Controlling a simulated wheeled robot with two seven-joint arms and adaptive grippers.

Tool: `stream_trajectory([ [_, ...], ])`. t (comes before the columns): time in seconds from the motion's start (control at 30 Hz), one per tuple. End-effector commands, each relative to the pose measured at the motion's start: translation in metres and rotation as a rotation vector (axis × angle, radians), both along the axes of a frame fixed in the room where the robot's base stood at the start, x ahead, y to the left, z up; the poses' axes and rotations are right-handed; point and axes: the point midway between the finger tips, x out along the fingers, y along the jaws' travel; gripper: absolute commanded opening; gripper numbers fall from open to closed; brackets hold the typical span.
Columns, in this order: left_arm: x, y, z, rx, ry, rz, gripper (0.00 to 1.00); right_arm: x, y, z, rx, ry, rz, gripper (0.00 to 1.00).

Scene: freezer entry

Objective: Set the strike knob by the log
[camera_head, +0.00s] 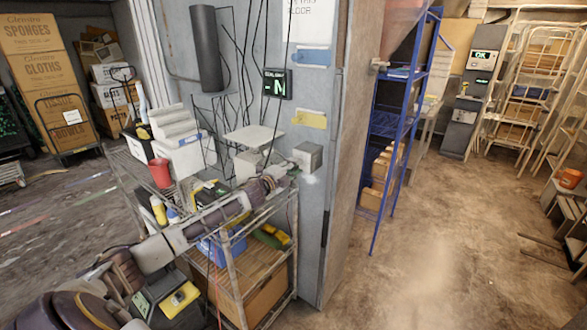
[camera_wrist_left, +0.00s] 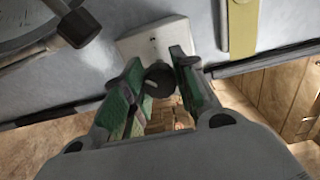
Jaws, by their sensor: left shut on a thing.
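The strike knob (camera_wrist_left: 160,78) is a dark round knob with a pale mark line, in front of a pale box (camera_wrist_left: 152,40) in the left wrist view. In the head view that box (camera_head: 308,155) sits on the grey wall panel, and the knob is hidden. My left gripper (camera_head: 288,179) is at the box; its green-padded fingers are shut on the knob, one on each side. A white printed sheet (camera_head: 308,18) is high on the panel; I cannot tell if it is the log. My right gripper is not in view.
A small dark display (camera_head: 277,84) showing "N" and a yellow label (camera_head: 309,120) are on the panel. My left arm passes over a cluttered wire cart (camera_head: 230,271) with a red cup (camera_head: 160,172). A blue rack (camera_head: 391,123) stands right.

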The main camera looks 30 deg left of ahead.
Motion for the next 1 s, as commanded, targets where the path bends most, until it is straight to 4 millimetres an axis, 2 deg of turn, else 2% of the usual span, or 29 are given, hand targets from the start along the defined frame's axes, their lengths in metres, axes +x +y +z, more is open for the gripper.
stream_trajectory([
  [0.6, -0.0004, -0.0008, -0.0025, 0.57, -0.043, -0.003, 0.04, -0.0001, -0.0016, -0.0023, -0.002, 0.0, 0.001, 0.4],
  [1.0, -0.0004, -0.001, -0.0036, 0.776, -0.057, -0.003, 0.04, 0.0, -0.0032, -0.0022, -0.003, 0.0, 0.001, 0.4],
])
